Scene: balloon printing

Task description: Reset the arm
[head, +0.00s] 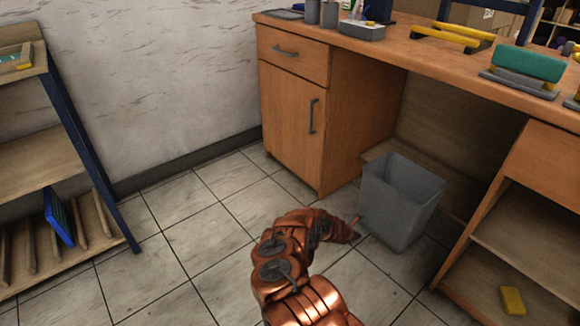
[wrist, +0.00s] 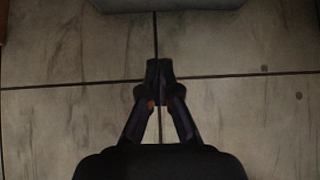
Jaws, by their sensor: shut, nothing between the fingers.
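My gripper (wrist: 160,72) is shut and empty in the wrist view. In the head view my copper-coloured arm reaches up from the bottom edge, and my gripper (head: 355,228) is low over the floor, just left of a grey bin. Whether it touches the bin cannot be told.
The grey open bin (head: 398,205) stands under the wooden desk (head: 400,48). The desk's cabinet (head: 290,115) is behind my arm. A blue-framed shelf (head: 75,140) stands at the left. Tiled floor (head: 190,240) between shelf and cabinet is clear.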

